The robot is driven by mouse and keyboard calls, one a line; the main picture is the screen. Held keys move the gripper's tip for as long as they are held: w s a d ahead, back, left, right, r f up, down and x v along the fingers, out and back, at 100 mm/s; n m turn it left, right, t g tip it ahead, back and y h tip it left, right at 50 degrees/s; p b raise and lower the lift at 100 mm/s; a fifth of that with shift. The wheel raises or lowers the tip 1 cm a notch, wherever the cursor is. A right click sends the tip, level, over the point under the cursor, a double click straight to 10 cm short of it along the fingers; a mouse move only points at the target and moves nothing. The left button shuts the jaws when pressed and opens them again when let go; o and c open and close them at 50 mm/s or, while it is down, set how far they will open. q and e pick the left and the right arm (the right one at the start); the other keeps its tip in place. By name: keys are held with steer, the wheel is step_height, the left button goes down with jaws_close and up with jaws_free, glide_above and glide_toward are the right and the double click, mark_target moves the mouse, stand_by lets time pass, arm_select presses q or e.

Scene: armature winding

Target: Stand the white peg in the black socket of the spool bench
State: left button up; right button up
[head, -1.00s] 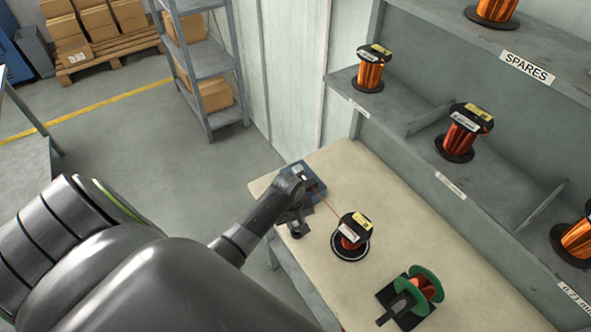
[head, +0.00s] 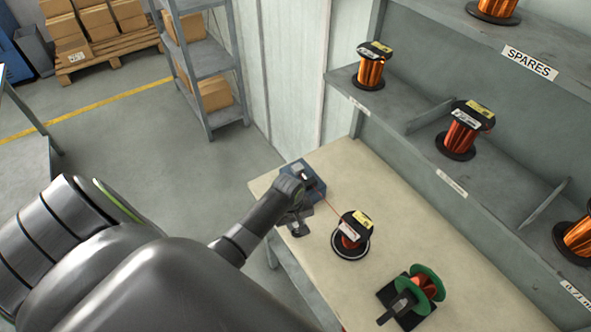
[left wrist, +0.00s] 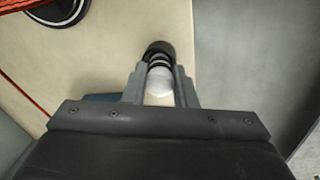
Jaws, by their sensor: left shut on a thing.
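The white peg (left wrist: 158,90) shows in the left wrist view, upright between the two grey fingers of my left gripper (left wrist: 160,92), which is shut on it. A round black part, apparently the black socket (left wrist: 160,48), shows right at the peg's far end. Dark and light bands lie where they meet, and I cannot tell how deep the peg sits. In the head view my left gripper (head: 297,216) points down at the near left edge of the pale bench (head: 385,215). The peg is not distinguishable there. My right gripper is not in view.
A blue device (head: 312,178) stands beside my left wrist at the bench's far end. A red wire runs from it to a copper spool (head: 351,236). A green spool (head: 426,283) stands nearer. Shelves with copper spools (head: 465,131) line the right; open floor lies left.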

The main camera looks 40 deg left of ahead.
arm_select(q)
steer(key=shift+f, duration=0.2)
steer(key=o, duration=0.9)
steer(key=shift+o, duration=0.2)
steer(key=shift+r, duration=0.1)
step_height(320, 180, up, 17)
steer(key=s+b, duration=0.1)
steer(key=s, duration=0.1)
steer(key=shift+a, duration=0.35)
